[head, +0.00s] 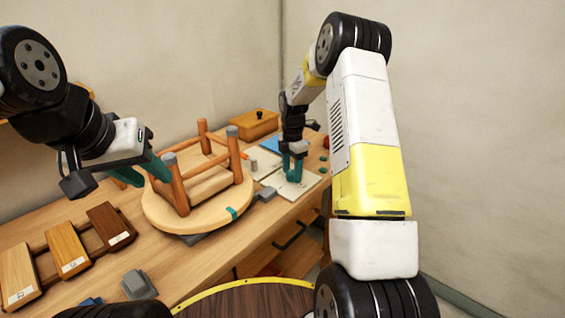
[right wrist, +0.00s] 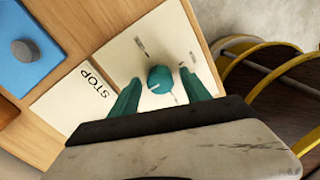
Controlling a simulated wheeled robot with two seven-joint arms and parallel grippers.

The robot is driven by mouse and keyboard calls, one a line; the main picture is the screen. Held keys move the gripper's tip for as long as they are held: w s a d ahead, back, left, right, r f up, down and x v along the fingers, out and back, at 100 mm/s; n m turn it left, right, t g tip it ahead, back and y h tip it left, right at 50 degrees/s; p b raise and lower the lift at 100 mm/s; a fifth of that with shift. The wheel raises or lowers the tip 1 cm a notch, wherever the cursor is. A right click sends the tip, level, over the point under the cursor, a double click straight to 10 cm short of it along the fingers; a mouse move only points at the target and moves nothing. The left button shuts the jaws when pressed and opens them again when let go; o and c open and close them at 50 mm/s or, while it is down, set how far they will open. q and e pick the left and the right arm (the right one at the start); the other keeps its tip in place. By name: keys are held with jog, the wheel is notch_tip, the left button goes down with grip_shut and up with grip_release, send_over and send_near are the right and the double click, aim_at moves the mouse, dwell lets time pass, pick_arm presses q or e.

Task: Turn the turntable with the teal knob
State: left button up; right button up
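The teal knob (right wrist: 160,79) is round with a pale pointer line and sits on a cream panel (right wrist: 180,40) in the right wrist view. My right gripper (head: 293,175) is over that panel; its teal fingers are parted with the knob between them, and gaps show on both sides. An upturned wooden stool stands legs up on the table, its round pale disc (head: 205,215) carrying a teal mark (head: 232,212) on the near rim. A grey piece (head: 193,239) shows under the disc; I cannot tell the turntable itself apart. My left gripper (head: 140,175) is open and empty beside a stool leg.
A second cream panel reading STOP (right wrist: 78,98) lies beside the knob's panel. A blue panel (right wrist: 25,50) with a grey knob is further left. Wooden blocks (head: 68,248) lie at the table's left, a wooden box (head: 255,126) at the back. Grey blocks lie near the front edge.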

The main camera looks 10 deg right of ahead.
grip_shut()
